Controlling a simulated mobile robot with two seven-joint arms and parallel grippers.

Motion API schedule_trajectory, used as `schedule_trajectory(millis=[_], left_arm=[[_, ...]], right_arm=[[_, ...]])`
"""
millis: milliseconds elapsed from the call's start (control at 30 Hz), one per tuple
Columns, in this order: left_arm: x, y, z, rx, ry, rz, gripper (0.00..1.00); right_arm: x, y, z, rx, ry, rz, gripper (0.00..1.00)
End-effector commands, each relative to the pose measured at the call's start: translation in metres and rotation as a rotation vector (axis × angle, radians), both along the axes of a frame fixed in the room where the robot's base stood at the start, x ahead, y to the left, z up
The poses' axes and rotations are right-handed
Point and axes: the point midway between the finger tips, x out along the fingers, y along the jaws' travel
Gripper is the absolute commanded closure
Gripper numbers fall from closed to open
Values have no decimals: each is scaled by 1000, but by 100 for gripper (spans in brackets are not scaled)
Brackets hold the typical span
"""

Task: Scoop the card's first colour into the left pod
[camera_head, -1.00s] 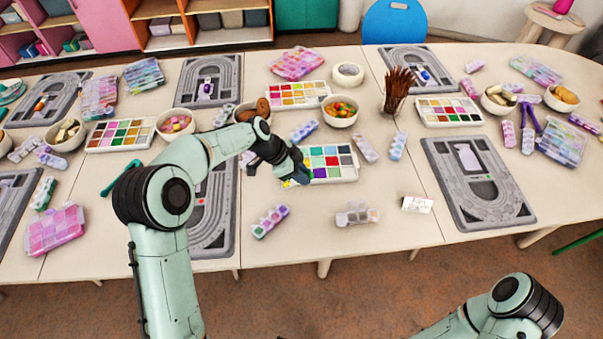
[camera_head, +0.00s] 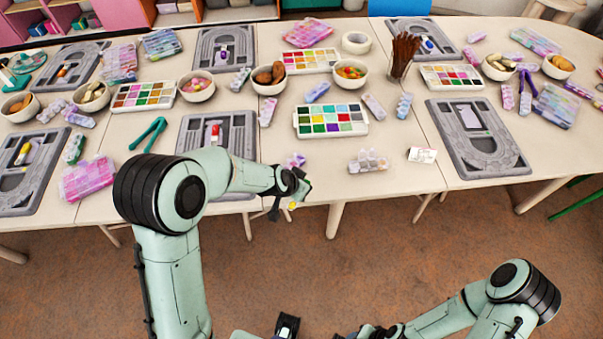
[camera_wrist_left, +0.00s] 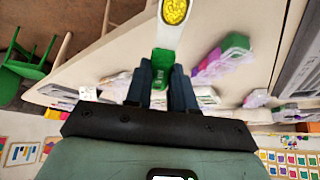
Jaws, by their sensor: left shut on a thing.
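My left gripper (camera_head: 296,189) is shut on a scoop with a green and white handle (camera_wrist_left: 164,62). In the left wrist view the scoop's bowl (camera_wrist_left: 173,11) holds yellow beads. The scoop is near the table's front edge, away from the bead tray (camera_head: 331,131), which has several coloured cells. A clear pod case (camera_head: 368,162) lies right of the gripper. A purple pod strip (camera_head: 295,160) is partly hidden behind the gripper. The small white card (camera_head: 422,155) lies right of the clear case; its print is unreadable. My right arm is low at the right; its fingertips are unclear.
Grey bead boards lie right (camera_head: 476,139) and left (camera_head: 217,135). Green tongs (camera_head: 148,135) lie at the left. Bowls, including one of mixed beads (camera_head: 350,74), and a brush cup (camera_head: 403,55) stand behind the bead tray. Bare table surrounds the clear case.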

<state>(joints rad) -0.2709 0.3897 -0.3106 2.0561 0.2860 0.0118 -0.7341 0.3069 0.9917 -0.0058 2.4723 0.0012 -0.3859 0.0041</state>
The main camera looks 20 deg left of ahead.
Motion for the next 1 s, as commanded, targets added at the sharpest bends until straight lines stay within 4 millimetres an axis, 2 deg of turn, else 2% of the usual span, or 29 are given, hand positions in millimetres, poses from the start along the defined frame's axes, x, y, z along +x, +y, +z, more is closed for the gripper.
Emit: schedule_trajectory(millis=[500, 1000], left_arm=[[-14, 1, -8, 0, -1, 295, 100], [-12, 1, -16, -7, 2, 333, 100]], right_arm=[[-1, 0, 0, 0, 1, 0, 57], [-1, 0, 0, 0, 1, 0, 57]])
